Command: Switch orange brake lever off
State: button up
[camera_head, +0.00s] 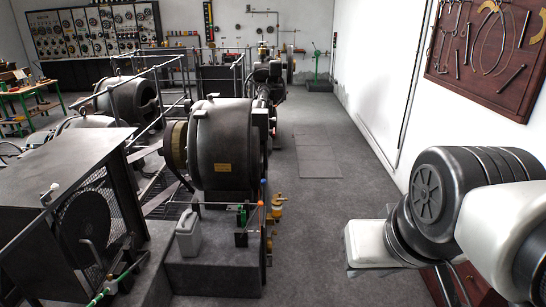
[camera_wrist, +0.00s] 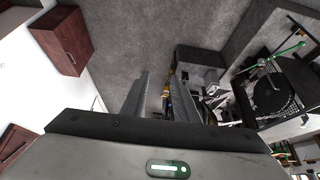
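Orange-yellow fittings (camera_head: 277,207) stand at the right edge of the dark plinth under the near dynamo (camera_head: 224,145). They are small, and I cannot tell which part is the orange brake lever or how it is set. My fingers cannot be made out in the head view.
A grey canister (camera_head: 188,236) stands on the plinth. A mesh-sided metal housing (camera_head: 78,222) is at the near left. Railings (camera_head: 165,85) run behind. The grey floor (camera_head: 320,215) right of the plinth is clear. A tool board (camera_head: 490,50) hangs on the right wall.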

aim_at(260, 204)
jog(key=i+j, duration=0.1)
jog(key=i, duration=2.1)
jog(key=j+u, duration=0.05)
jog(key=j, duration=0.05)
